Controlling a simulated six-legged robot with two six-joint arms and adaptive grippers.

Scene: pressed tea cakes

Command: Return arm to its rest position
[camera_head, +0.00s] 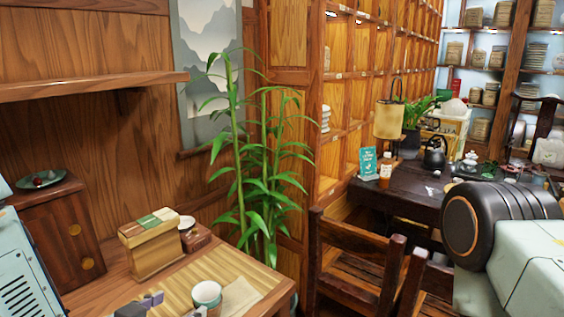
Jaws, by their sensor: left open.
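My left gripper (150,302) shows only in part at the bottom edge, over the front of the wooden side table (225,268). It is open, and I see nothing held in it. A white cup (207,295) stands just right of it, beside a folded beige cloth (241,297). Part of my left arm (25,268) shows at the left edge. My right arm (510,240) fills the lower right; its gripper is out of view.
A box with a green and cream top (152,243) and a small dark wooden box (194,238) stand on the side table. Bamboo (250,170) rises behind it. Wooden chairs (350,270) and a dark tea table (400,197) stand to the right.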

